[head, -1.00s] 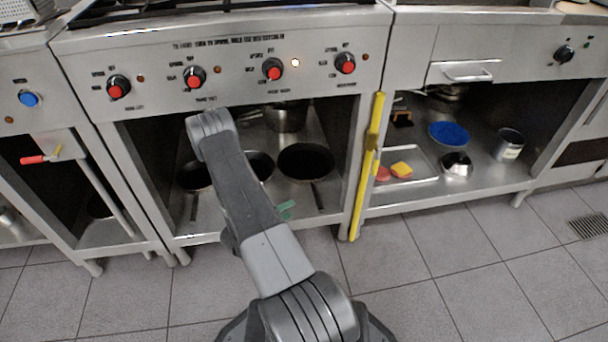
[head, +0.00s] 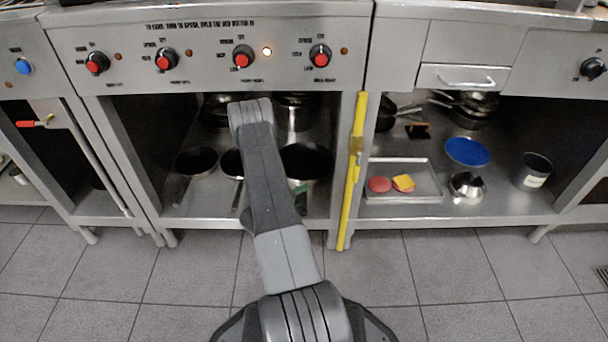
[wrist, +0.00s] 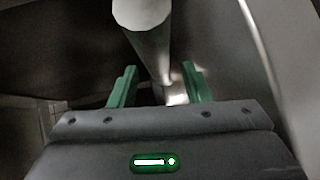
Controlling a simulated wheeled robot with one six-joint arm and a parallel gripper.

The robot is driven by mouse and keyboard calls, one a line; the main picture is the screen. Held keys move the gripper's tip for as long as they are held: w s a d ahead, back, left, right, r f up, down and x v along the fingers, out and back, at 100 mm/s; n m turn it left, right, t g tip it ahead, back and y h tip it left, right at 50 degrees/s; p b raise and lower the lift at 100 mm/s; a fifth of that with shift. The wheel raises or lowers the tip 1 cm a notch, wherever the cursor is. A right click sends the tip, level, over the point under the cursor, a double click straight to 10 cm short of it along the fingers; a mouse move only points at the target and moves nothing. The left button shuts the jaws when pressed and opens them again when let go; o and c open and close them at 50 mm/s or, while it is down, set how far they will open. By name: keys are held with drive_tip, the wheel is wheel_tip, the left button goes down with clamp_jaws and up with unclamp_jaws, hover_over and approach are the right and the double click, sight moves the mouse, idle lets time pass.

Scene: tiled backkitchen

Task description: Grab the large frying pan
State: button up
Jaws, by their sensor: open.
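The large frying pan (head: 318,158) is dark and sits on the shelf under the stove, right of two smaller dark pans; my arm partly covers it. My gripper (head: 300,197) shows as a bit of green at the near side of that pan. In the wrist view my gripper (wrist: 160,68) is open, its two green fingers apart. A pale rounded bar, which looks like a pan handle (wrist: 150,40), runs down between and beyond the fingers, ending at a small bright metal part. I cannot tell whether either finger touches it.
A smaller pan (head: 195,160) and a middle pan (head: 232,163) lie to the left. A yellow upright bar (head: 351,170) stands close on the right. The right-hand shelf holds a tray (head: 425,178), a blue plate (head: 467,151) and a pot (head: 533,171). The floor in front is clear.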

clamp_jaws()
idle(0.6)
drive_tip(key=shift+r, duration=0.1)
idle(0.7)
